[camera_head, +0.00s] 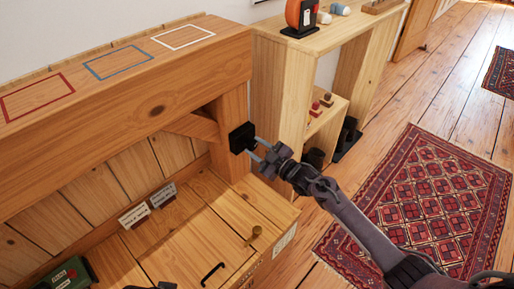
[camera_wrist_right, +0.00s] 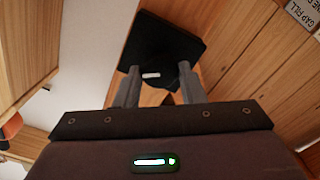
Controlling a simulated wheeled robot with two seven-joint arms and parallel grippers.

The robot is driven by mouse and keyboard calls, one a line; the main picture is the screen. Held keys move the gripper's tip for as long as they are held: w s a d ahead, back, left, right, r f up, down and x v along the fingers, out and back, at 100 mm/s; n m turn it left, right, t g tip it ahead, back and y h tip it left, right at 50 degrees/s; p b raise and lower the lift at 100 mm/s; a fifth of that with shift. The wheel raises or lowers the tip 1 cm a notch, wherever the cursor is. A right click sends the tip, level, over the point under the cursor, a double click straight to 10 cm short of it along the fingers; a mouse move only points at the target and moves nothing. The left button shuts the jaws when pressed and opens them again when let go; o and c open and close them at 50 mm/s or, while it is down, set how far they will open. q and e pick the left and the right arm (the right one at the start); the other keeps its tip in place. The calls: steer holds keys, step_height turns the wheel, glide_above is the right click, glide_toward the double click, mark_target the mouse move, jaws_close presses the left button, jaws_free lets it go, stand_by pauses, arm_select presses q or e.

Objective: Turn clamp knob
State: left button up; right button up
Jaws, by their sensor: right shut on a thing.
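A black square clamp block (camera_head: 241,138) is fixed on the side of the timber post below the thick beam. It also shows in the right wrist view as a dark plate (camera_wrist_right: 165,38), with a darker part, likely the knob, below it between my fingers. My right gripper (camera_head: 253,148) reaches it from the right and is shut on that dark part; its fingers (camera_wrist_right: 159,80) stand on either side. The exact shape of the knob is hard to make out against the dark plate.
The beam (camera_head: 155,112) carries red, blue and white outlined rectangles. Below, the wooden cabinet top (camera_head: 195,232) holds two small label cards (camera_head: 147,205) and a green box (camera_head: 70,272). A pale shelf unit (camera_head: 275,95) stands behind. A red rug (camera_head: 430,195) lies on the floor to the right.

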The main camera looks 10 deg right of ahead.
steer(key=shift+f, duration=0.1)
arm_select(q)
steer(key=shift+s, duration=0.1)
arm_select(e)
steer(key=o, duration=1)
arm_select(q)
steer(key=shift+s+a+r+g+y+p, duration=0.15)
steer(key=shift+a+r+g+p, duration=0.1)
steer(key=shift+a+p, duration=0.2)
steer(key=shift+s+a+r+g+y+p, duration=0.15)
steer(key=shift+a+r+g+p, duration=0.15)
steer(key=shift+a, duration=0.2)
arm_select(e)
steer(key=v, duration=0.7)
steer(key=shift+s+d, duration=0.25)
steer(key=shift+s, duration=0.1)
arm_select(q)
steer(key=shift+d+f, duration=0.1)
